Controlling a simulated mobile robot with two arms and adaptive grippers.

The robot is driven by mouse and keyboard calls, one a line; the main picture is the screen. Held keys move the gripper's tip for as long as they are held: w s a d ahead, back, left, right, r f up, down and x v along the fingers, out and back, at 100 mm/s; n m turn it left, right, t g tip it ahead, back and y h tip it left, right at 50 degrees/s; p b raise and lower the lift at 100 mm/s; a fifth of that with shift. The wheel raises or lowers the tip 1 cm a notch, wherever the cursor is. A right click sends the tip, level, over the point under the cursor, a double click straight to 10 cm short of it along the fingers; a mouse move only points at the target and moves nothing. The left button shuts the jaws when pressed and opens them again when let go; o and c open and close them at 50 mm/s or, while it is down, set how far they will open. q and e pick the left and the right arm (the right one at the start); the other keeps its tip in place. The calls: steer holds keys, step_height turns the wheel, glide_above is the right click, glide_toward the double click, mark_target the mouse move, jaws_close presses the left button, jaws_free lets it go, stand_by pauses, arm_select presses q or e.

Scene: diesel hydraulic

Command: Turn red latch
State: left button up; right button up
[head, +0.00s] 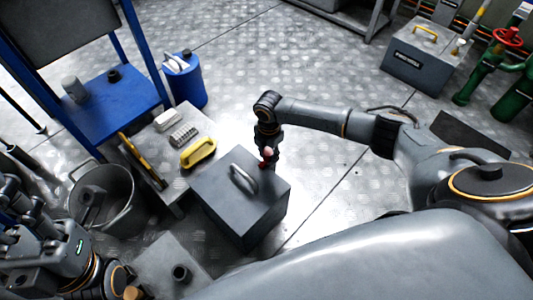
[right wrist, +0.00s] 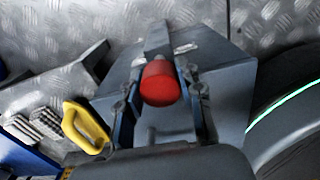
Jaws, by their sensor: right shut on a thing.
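The red latch (head: 264,166) is a small red piece at the far edge of a dark grey box (head: 222,205) with a metal handle on its lid. My right gripper (head: 268,158) reaches down to it from above. In the right wrist view, the latch shows as a round red knob (right wrist: 160,84) between the two fingers, and the gripper (right wrist: 163,98) is shut on it. The fingers hide the knob's sides. My left gripper (head: 40,235) is at the lower left, away from the box; its fingers are unclear.
A yellow-handled item (head: 198,153) lies on a low grey platform left of the box. A metal bucket (head: 104,198) and a blue canister (head: 187,82) stand further left. A grey toolbox (head: 424,57) and green pipes with a red valve wheel (head: 507,37) are at right. Floor behind the box is clear.

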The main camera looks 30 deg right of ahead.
steer(key=n, duration=0.7)
steer(key=shift+n, duration=0.3)
steer(key=n, duration=0.8)
steer(key=shift+n, duration=0.3)
steer(key=o, duration=1.1)
steer(key=shift+o, duration=0.2)
step_height(320, 180, up, 12)
